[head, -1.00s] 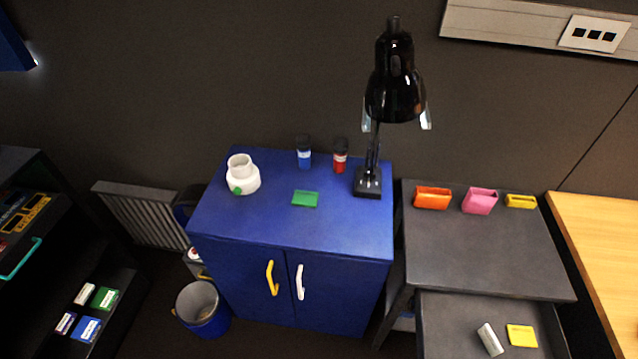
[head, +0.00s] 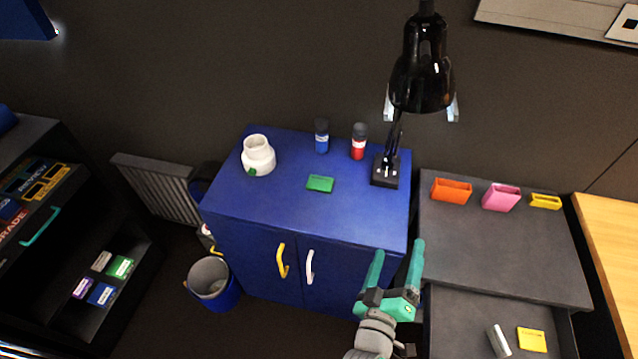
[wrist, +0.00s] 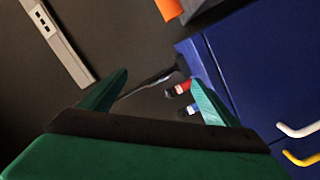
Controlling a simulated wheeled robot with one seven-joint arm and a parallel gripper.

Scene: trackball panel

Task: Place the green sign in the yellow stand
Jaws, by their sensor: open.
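A flat green piece (head: 320,184) lies on top of the blue cabinet (head: 262,222), in front of two bottles. Another green piece, with a pale label (head: 121,267), lies on the low left shelf beside other labelled pieces. I cannot tell for sure which is the sign. A small yellow stand (head: 545,201) is at the back right of the grey desk, right of a pink stand (head: 501,197) and an orange stand (head: 452,189). My gripper (head: 398,248) is open and empty in front of the cabinet's right side, apart from both green pieces. The wrist view shows my open fingers (wrist: 160,80).
A black lamp (head: 385,170) stands at the cabinet's right rear. A white jar (head: 258,157), a blue bottle (head: 322,137) and a red bottle (head: 359,142) stand there too. An open grey drawer holds a yellow piece (head: 532,340) and a pale block (head: 499,341). A bin (head: 212,283) stands lower left.

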